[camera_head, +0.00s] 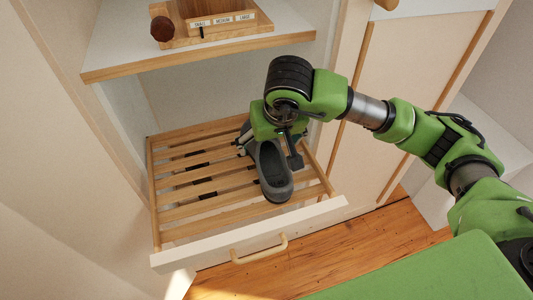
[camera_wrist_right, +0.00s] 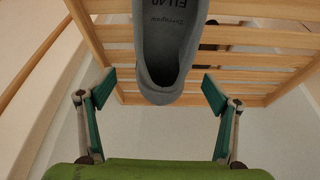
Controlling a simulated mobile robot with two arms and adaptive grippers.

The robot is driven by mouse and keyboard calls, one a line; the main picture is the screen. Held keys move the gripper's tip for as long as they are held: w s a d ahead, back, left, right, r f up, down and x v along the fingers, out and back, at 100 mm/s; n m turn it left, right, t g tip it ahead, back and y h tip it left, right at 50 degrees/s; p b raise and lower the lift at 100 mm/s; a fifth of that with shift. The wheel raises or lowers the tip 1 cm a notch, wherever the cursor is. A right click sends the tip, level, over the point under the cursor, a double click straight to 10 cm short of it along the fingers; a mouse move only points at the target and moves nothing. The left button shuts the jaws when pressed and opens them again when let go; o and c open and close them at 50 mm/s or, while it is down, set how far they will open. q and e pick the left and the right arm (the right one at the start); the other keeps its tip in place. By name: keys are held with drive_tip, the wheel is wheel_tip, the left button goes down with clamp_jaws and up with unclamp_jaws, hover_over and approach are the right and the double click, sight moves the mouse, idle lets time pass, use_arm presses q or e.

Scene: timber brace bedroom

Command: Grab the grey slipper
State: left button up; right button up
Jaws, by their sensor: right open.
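The grey slipper (camera_head: 271,172) lies on a slatted wooden rack inside a pulled-out drawer. Its toe points toward the drawer front in the head view. My right gripper (camera_head: 272,146) is over the slipper's far end. In the right wrist view the slipper (camera_wrist_right: 163,60) shows its heel, with print on the insole, between the two spread fingers of my right gripper (camera_wrist_right: 155,90). The gripper is open, with a gap on each side of the slipper. My left gripper is not in either view.
The slatted rack (camera_head: 190,211) has bare slats left of the slipper. The drawer front (camera_head: 310,214) carries a wooden handle (camera_head: 259,250). A shelf (camera_head: 110,50) above holds a wooden box with labels (camera_head: 223,20) and a dark round knob (camera_head: 162,29). Wooden floor (camera_head: 340,245) lies in front.

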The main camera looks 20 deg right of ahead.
drive_tip(key=f, duration=0.4)
drive_tip(key=shift+w+a+f, duration=0.15)
drive_tip(key=shift+w+f, duration=0.15)
drive_tip(key=shift+f, duration=0.05)
drive_tip(key=shift+w+f, duration=0.15)
drive_tip(key=shift+f, duration=0.05)
drive_tip(key=c, duration=1.3)
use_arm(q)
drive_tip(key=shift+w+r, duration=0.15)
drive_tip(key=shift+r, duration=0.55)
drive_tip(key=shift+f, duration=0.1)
